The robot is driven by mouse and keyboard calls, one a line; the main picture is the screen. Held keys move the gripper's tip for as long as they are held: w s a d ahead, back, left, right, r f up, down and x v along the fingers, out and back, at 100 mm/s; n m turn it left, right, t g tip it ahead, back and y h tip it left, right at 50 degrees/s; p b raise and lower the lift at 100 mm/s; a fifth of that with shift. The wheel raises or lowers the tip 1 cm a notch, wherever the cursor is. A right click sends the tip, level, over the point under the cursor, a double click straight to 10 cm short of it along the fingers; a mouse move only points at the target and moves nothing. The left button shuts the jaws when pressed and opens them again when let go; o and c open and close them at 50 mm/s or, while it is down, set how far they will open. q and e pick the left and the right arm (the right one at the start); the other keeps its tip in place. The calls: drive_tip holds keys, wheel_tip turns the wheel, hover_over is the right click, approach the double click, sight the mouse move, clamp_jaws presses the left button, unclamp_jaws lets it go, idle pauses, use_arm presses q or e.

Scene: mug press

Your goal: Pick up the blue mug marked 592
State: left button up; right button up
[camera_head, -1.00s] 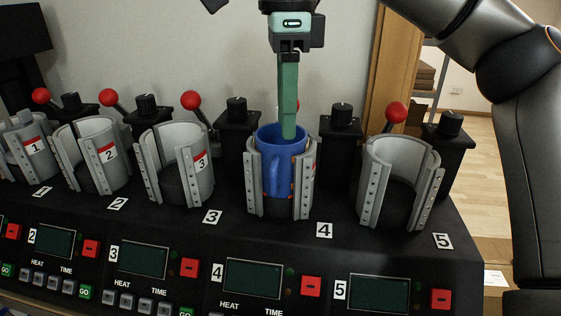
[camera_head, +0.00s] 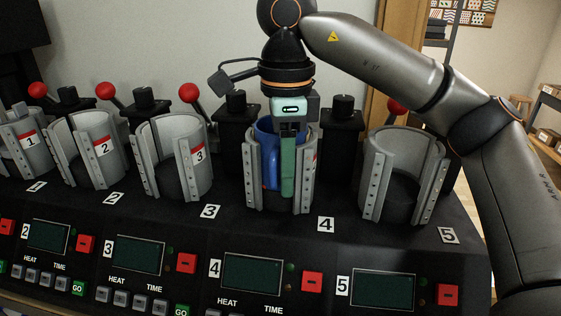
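A blue mug (camera_head: 264,142) stands upright in the grey open-fronted clamp of press 4 (camera_head: 251,184). Its handle faces the front gap; no 592 marking is readable. My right gripper (camera_head: 288,188) comes down from above at the mug. One green finger shows in front of the mug's right part, to the right of the handle. The other finger is hidden, so its opening and any grasp cannot be told. The gripper body covers part of the mug's rim. My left gripper is not in view.
Empty clamps of press 3 (camera_head: 142,165) and press 5 (camera_head: 433,180) stand on either side. Black posts with knobs and red-ball levers (camera_head: 188,92) rise behind. The panel with displays (camera_head: 252,274) and buttons lies in front.

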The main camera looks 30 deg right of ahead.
clamp_jaws()
idle(1.4)
